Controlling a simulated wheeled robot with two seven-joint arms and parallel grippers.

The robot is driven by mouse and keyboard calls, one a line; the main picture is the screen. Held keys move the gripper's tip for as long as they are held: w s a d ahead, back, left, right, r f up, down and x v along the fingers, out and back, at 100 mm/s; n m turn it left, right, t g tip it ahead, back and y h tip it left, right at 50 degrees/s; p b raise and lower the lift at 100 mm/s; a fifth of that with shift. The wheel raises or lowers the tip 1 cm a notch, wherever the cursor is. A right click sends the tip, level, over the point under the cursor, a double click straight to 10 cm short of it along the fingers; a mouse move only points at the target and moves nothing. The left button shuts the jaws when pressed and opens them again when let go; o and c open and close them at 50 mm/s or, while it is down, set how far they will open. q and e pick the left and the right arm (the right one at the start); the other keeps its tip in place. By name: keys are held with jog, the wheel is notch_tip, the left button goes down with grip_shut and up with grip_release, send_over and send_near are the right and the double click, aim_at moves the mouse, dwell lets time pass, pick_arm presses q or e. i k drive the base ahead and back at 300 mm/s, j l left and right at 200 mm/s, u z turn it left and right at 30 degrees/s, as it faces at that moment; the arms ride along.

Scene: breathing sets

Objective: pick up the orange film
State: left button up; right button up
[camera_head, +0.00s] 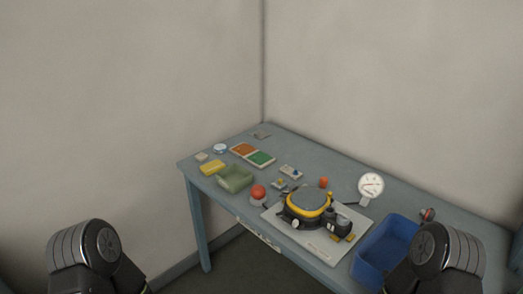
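A flat orange piece (243,149), which looks like the orange film, lies at the far left part of the blue-grey table. It sits in a pale frame beside a flat green piece (261,158). Nothing covers it. Dark rounded links of my left and right arms show in the bottom left and bottom right corners. Both are well apart from the orange piece. Neither gripper's fingers show in this view.
On the table (315,155) are a yellow block (212,168), a green tray (236,179), a red ball-like thing (258,191), a yellow-black device (309,201) on a pale board, a round gauge (371,185) and a blue bin (386,248). Walls stand behind.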

aim_at(244, 149)
jog(key=i+j+z, duration=0.1)
jog(key=z, duration=0.35)
jog(key=j+z, duration=0.2)
jog(key=z, duration=0.2)
jog(key=i+j+z, duration=0.1)
jog(key=z, duration=0.35)
jog(key=j+z, duration=0.2)
jog(key=j, duration=0.55)
jog(key=j+z, duration=0.2)
jog(key=j, duration=0.5)
jog(key=j+z, duration=0.2)
jog(key=j, duration=0.55)
jog(key=k+j+z, duration=0.2)
jog(key=j, duration=1.35)
